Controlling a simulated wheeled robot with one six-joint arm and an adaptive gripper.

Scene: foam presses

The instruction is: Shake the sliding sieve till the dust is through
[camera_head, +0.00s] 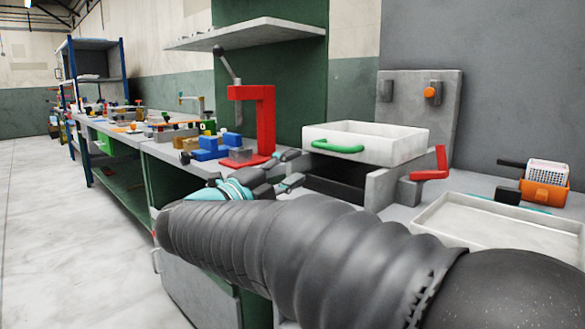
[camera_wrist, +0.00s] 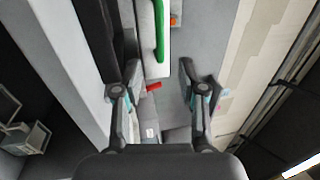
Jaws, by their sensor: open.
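The sliding sieve (camera_head: 385,152) is a pale, box-shaped tray on a grey stand at the right of the bench. A green handle (camera_head: 338,146) is on its front, and the handle also shows in the wrist view (camera_wrist: 159,30). A dark gap lies under the sieve. My gripper (camera_head: 290,168) is open and empty, in front of the sieve and left of the handle in the head view. In the wrist view the handle lies beyond my fingertips (camera_wrist: 160,66), roughly between them and apart from them. The sieve's inside and any dust are not clearly visible.
A red press (camera_head: 265,120) with blue blocks (camera_head: 212,150) stands left of my gripper. A red lever (camera_head: 431,172) is right of the stand. A pale tray (camera_head: 470,228) and an orange holder (camera_head: 545,192) lie further right. A shelf (camera_head: 255,33) hangs above.

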